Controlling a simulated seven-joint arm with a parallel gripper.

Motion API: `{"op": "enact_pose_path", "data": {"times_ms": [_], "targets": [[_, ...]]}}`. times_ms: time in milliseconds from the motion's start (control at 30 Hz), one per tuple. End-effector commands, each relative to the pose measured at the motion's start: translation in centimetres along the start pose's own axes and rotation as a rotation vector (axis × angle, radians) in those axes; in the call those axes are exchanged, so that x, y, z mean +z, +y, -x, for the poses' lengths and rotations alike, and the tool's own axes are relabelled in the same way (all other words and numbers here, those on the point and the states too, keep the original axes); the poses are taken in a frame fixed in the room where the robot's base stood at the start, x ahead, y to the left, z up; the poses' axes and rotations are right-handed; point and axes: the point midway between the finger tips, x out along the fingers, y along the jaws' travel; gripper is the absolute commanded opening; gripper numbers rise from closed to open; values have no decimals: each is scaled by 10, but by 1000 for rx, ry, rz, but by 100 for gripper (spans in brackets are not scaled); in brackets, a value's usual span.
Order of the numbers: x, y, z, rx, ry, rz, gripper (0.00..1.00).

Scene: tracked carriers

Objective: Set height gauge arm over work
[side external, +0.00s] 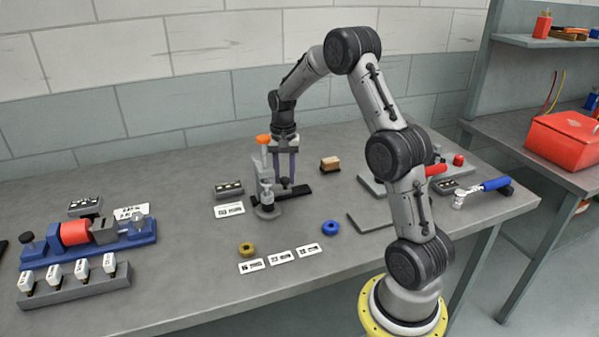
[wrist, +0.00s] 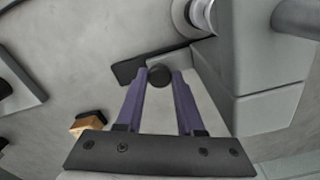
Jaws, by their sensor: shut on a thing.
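The height gauge (side external: 267,207) stands on the bench, with a round base, a grey upright and an orange top. My gripper (side external: 286,181) points down just right of its upright. Its two purple fingers are shut on a small black knob (wrist: 160,76), which appears to belong to the gauge's arm. In the wrist view the knob sits between the fingertips (wrist: 160,72). A grey block-like part, probably the gauge's upright (wrist: 250,65), fills the right of that view. A flat black strip (side external: 297,194) lies under and beside the gripper. The exact join of knob and arm is hidden.
A tan block (side external: 330,163) sits on a dark base to the right. A blue ring (side external: 331,228) and a brass ring (side external: 246,249) lie in front near white labels. A blue fixture (side external: 90,245) stands at left. A blue-handled tool (side external: 483,190) lies at right.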

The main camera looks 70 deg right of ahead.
Motion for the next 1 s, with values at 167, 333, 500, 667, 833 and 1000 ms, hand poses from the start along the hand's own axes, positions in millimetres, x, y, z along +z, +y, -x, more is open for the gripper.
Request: {"op": "enact_pose_path", "data": {"times_ms": [167,333,500,667,833,1000], "targets": [[1,-6,2,-10,4,-2,0],[1,-7,2,-13,4,-1,44],[1,-6,2,-10,3,-1,66],[1,-4,1,-7,2,-1,66],[1,-4,2,-6,1,-1,66],[0,-4,16,-7,3,-1,66]]}}
